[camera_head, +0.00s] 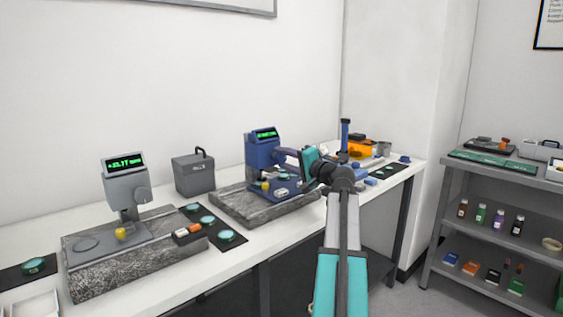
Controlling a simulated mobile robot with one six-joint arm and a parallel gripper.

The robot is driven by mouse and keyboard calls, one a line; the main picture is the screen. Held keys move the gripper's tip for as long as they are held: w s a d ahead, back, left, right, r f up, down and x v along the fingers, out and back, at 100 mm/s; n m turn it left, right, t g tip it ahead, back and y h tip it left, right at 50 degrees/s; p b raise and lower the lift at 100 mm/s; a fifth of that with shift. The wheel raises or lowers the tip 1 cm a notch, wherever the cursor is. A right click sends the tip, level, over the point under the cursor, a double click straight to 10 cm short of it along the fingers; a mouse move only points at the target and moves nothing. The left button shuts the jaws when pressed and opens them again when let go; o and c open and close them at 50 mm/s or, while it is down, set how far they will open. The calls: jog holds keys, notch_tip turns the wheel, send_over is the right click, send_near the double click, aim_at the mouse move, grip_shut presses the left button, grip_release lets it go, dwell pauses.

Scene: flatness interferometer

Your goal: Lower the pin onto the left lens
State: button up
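A blue gauge (262,150) with a lit green display stands on a grey stone slab (236,207). A small teal disc, perhaps a lens (282,191), lies on its blue stage, with a small yellow part (265,185) to its left. I cannot make out the pin for certain. My arm reaches over the bench from the right, and my gripper (287,158) is beside the blue gauge's head, above the stage. Its fingers are too small and too covered by my wrist to show whether they are open or hold anything.
A grey gauge (126,190) stands on another stone slab (95,282) at left. Teal discs (226,236) lie on a black mat between the slabs. A grey box (193,173) stands behind. Blue and orange items (361,148) crowd the right end. A shelf (500,187) stands further right.

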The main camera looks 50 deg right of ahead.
jog(key=shift+o, duration=1.1)
jog(key=shift+s+f, duration=0.1)
jog(key=s+a, duration=0.1)
jog(key=s, duration=1.2)
jog(key=shift+s+p, duration=0.3)
jog(key=shift+s, duration=0.05)
